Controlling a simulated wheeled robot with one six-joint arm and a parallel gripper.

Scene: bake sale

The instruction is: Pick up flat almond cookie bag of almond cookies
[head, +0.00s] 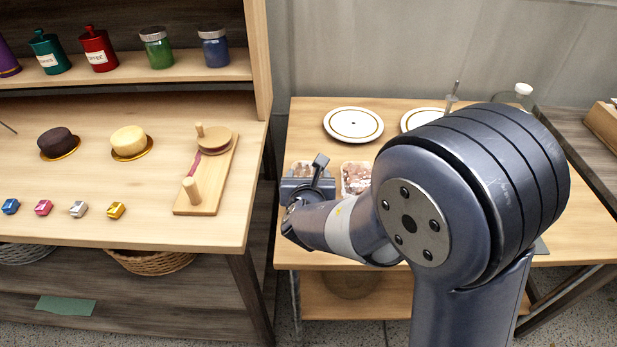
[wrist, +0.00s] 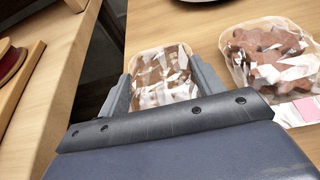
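A clear bag of brown and pale pieces (wrist: 163,66) lies on the right-hand table, near its left edge. Its top also shows behind my gripper in the head view (head: 302,167). A second, larger bag of brown cookies (wrist: 268,52) lies to its right, with a pink and white label at its lower edge; it also shows in the head view (head: 356,177). I cannot read which bag holds almond cookies. My gripper (wrist: 160,72) is open, its fingers on either side of the smaller bag. Whether they touch it is unclear. The bag's near end is hidden by my gripper.
White plates with gold rings (head: 353,124) stand at the back of the table (head: 305,112). A gap separates it from the left counter (head: 230,228), which holds a wooden press (head: 207,180), two cakes and small coloured pieces. My arm hides the table's right middle.

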